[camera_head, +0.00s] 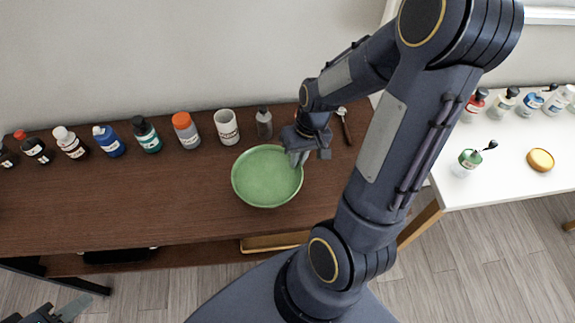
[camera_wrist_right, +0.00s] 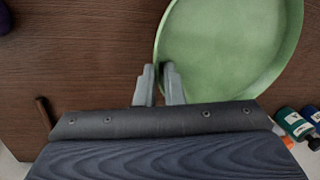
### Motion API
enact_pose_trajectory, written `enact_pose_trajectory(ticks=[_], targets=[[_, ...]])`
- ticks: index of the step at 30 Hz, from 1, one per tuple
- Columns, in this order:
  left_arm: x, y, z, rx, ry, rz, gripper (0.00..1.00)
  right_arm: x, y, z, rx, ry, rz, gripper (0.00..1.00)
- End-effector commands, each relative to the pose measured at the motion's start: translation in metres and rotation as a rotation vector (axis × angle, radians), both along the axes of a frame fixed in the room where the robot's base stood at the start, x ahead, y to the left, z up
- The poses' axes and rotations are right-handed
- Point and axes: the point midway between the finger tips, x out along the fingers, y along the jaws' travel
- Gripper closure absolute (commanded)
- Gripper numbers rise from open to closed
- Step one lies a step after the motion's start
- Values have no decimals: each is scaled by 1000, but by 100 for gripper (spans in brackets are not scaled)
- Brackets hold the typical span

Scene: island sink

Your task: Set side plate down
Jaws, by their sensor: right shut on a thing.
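The side plate (camera_head: 262,178) is a round green dish with a raised rim, over the dark brown table (camera_head: 190,210). It looks level; whether it touches the tabletop is hard to tell. My right gripper (camera_head: 298,157) is at the plate's right edge. In the right wrist view the plate (camera_wrist_right: 232,45) fills the upper right, and the fingers of my right gripper (camera_wrist_right: 160,78) are shut on its rim. My left gripper (camera_head: 62,308) is low at the left, below the table's front edge, with its fingers only partly in the frame.
A wooden-handled utensil (camera_head: 345,126) lies right of my gripper. The table left of the plate is clear. A white table (camera_head: 500,175) stands at right.

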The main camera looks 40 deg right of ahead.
Motion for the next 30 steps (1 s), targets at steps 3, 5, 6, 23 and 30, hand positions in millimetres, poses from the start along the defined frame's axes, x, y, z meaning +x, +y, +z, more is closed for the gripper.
enact_pose_trajectory(ticks=[3,5,6,23,30], targets=[[0,0,0,0,0,0,64,12,8,-17,1,3,1,100],[0,0,0,0,0,0,64,16,10,-22,0,1,1,100],[0,0,0,0,0,0,64,17,11,-24,0,0,1,100],[0,0,-3,0,0,0,64,24,14,-62,0,-3,-1,100],[0,0,-5,0,0,0,64,23,14,-65,-1,-3,-1,84]])
